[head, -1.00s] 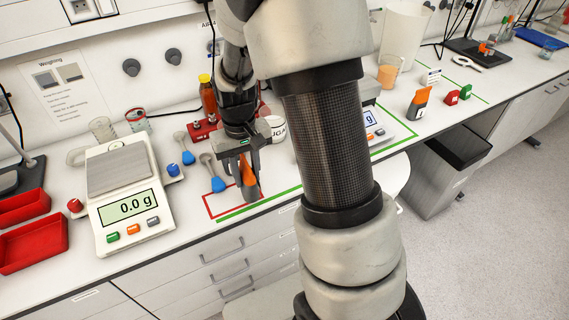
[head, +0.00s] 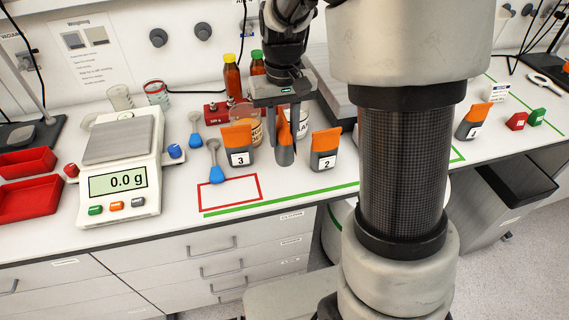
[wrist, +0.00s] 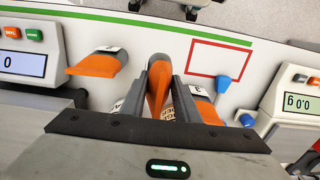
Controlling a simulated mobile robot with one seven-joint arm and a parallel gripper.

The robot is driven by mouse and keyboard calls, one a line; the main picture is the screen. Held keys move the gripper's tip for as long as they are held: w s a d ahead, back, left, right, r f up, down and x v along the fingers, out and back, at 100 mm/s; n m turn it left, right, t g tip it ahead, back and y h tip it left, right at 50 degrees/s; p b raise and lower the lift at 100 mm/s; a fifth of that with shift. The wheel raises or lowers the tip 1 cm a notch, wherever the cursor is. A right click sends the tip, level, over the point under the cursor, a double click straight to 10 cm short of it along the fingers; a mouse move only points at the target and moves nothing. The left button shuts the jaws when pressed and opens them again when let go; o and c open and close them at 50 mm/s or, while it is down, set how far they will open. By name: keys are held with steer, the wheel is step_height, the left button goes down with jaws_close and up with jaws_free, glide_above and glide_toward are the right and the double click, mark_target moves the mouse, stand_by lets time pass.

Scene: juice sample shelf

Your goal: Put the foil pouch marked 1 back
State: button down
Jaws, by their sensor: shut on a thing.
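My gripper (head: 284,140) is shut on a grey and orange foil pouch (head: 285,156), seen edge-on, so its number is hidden. It is held upright between the pouch marked 3 (head: 239,146) on the left and the pouch marked 2 (head: 324,150) on the right, with gaps to both in the head view. I cannot tell whether its base touches the bench. In the wrist view the held pouch (wrist: 158,82) sits between both fingers, with pouch 2 (wrist: 97,64) to the left and pouch 3 (wrist: 207,110) partly hidden to the right. The red outline (head: 203,207) is empty.
Jars and brown bottles (head: 232,75) stand close behind the pouches. Blue-ended scoops (head: 216,170) lie left of pouch 3. A balance (head: 125,170) reads 0.0 g. A green line (head: 290,199) runs along the front.

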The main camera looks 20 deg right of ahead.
mark_target(283, 121)
steer(key=shift+f, duration=3.2)
steer(key=shift+f+b, duration=0.15)
steer(key=shift+b, duration=0.2)
steer(key=c, duration=1.4)
jaws_free()
steer(key=shift+o, duration=0.2)
step_height(283, 121, up, 12)
steer(key=shift+r+p, duration=0.1)
steer(key=shift+p, duration=0.65)
steer(key=s+r+t, duration=0.2)
steer(key=s+r, duration=0.2)
steer(key=s, duration=0.5)
steer(key=s+r+t, duration=0.3)
steer(key=s+r, duration=0.1)
steer(key=s, duration=0.5)
steer(key=shift+s+t, duration=0.15)
steer(key=shift+t, duration=0.15)
